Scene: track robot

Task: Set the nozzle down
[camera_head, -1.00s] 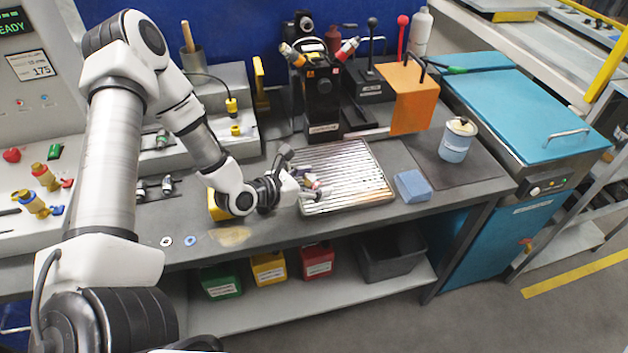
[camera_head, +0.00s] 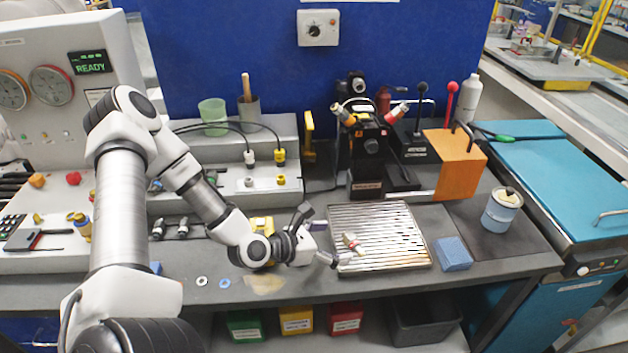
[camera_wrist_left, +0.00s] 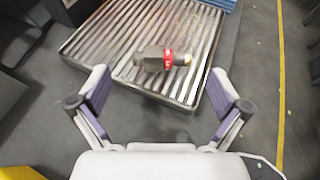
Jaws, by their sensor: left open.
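The nozzle (camera_head: 352,242) is a small grey piece with a red band. It lies on its side on the ribbed metal tray (camera_head: 385,222), near the tray's left edge. My left gripper (camera_head: 326,243) is at the tray's left side, open, with its fingers pointing towards the nozzle. In the left wrist view the nozzle (camera_wrist_left: 154,59) lies on the tray slats, ahead of the spread fingers of the left gripper (camera_wrist_left: 160,88) and apart from both. My right gripper is not in view.
A blue sponge-like block (camera_head: 453,253) lies right of the tray, with a tin (camera_head: 501,212) beyond it. A black device (camera_head: 370,160) and an orange box (camera_head: 459,165) stand behind the tray. A yellow object (camera_head: 262,226) sits behind my left wrist.

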